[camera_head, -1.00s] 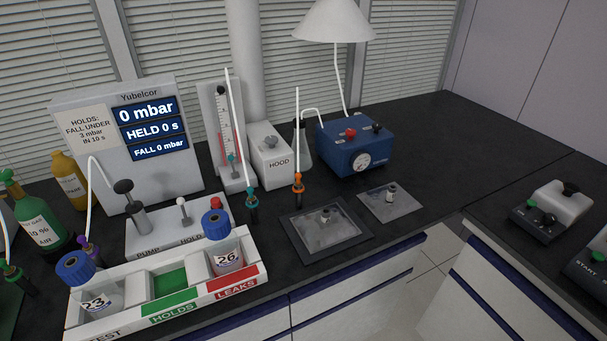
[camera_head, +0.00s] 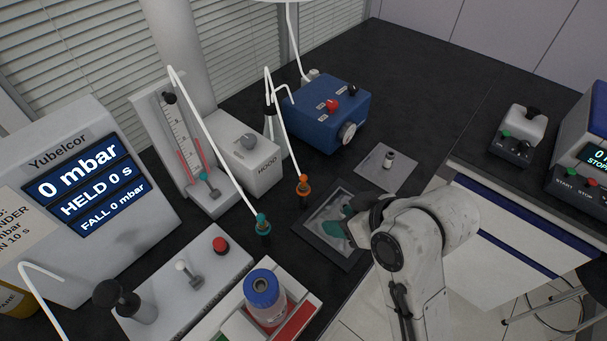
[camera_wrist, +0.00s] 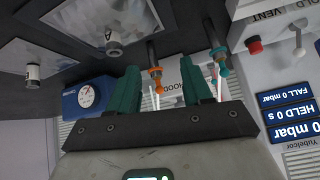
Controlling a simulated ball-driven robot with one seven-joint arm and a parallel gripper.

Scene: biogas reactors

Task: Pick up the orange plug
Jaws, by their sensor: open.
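The orange plug (camera_head: 303,186) stands upright on the dark bench with a white tube rising from it. It also shows in the wrist view (camera_wrist: 156,76), between my two green fingers and farther off. My gripper (camera_head: 338,228) is over the framed grey plate, to the right of the plug and nearer the front edge. It is open and empty, apart from the plug. In the wrist view my gripper's fingers (camera_wrist: 158,66) are spread.
A teal plug (camera_head: 262,225) with its own tube stands left of the orange one. The hood box (camera_head: 247,150) and blue pump (camera_head: 325,112) stand behind. A framed plate (camera_head: 310,226) and thin plate (camera_head: 405,171) lie right. A blue-capped bottle (camera_head: 264,300) stands in front.

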